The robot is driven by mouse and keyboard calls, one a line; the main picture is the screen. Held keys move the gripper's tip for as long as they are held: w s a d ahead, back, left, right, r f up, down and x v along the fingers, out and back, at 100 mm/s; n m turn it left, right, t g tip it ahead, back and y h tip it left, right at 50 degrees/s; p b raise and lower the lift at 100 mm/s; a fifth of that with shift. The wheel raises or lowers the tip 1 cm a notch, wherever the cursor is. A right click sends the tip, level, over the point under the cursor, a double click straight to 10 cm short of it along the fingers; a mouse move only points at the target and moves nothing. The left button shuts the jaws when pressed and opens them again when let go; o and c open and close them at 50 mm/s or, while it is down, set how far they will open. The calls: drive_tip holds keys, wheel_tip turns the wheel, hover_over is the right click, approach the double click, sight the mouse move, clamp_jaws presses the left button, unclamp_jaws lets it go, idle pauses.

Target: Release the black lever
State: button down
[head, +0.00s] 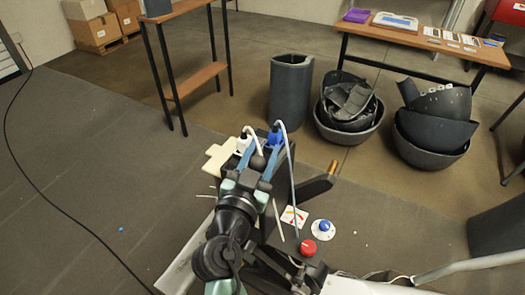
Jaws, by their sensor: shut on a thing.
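My gripper (259,152) is in the middle of the head view, with two blue fingers pointing away over a dark apparatus. A black rounded end of the black lever (257,163) shows between the fingers, which are shut on it. The rest of the lever is hidden by my gripper and wrist, so its tilt cannot be told.
A red knob (308,248) and a blue knob (325,227) are right of my wrist. A white cable arches close by my gripper. Dark bins with curved parts (350,120) and a wooden table (420,45) stand behind. The left floor is mostly clear.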

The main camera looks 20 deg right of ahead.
drive_tip(key=shift+r+p, duration=0.35)
drive_tip(key=shift+r, duration=1.15)
drive_tip(key=c, duration=0.7)
unclamp_jaws()
drive_tip(key=shift+a+f, duration=0.1)
drive_tip(key=shift+s+a, duration=0.25)
drive_tip(key=shift+s, duration=0.05)
drive_tip(key=b+v, duration=0.2)
drive_tip(key=v, duration=1)
